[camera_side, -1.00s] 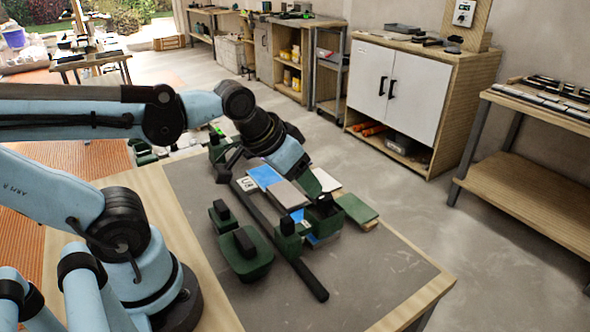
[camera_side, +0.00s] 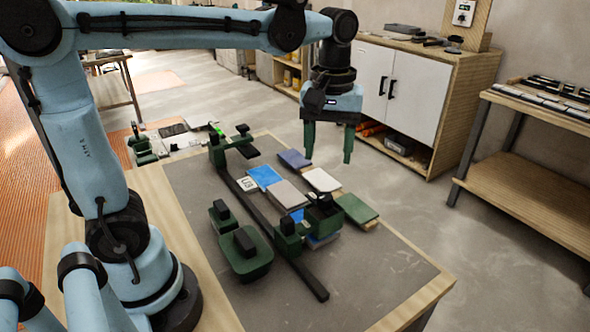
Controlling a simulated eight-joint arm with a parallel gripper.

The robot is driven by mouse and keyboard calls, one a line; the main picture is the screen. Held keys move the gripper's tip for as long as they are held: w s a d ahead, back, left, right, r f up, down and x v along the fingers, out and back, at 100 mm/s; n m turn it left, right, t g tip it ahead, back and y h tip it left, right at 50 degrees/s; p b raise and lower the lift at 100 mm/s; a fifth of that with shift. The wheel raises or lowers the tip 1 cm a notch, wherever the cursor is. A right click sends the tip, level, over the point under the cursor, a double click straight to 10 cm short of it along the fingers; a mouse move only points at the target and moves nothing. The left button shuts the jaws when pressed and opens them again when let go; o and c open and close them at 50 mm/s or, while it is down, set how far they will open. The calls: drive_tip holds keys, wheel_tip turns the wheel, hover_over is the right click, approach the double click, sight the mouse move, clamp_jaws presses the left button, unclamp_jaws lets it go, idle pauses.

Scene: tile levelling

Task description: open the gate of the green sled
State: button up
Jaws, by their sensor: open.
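The green sled (camera_side: 290,243) sits on a long dark rail (camera_side: 313,283) near the middle of the table, with a black knob on top. A green box (camera_side: 323,219) with a dark open top is at its right side. I cannot tell its gate apart at this size. My gripper (camera_side: 328,158) hangs above and behind the sled, fingers pointing down. It is open and empty, clear of the sled.
Several tiles, blue (camera_side: 264,176), grey (camera_side: 286,195), white (camera_side: 322,180) and green (camera_side: 357,209), lie around the sled.

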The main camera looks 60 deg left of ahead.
sight(325, 196)
wheel_tip(325, 196, down, 10)
drive_tip(key=shift+f, duration=0.1)
idle(0.4)
drive_tip(key=shift+c, duration=0.3)
drive_tip(key=c, duration=1)
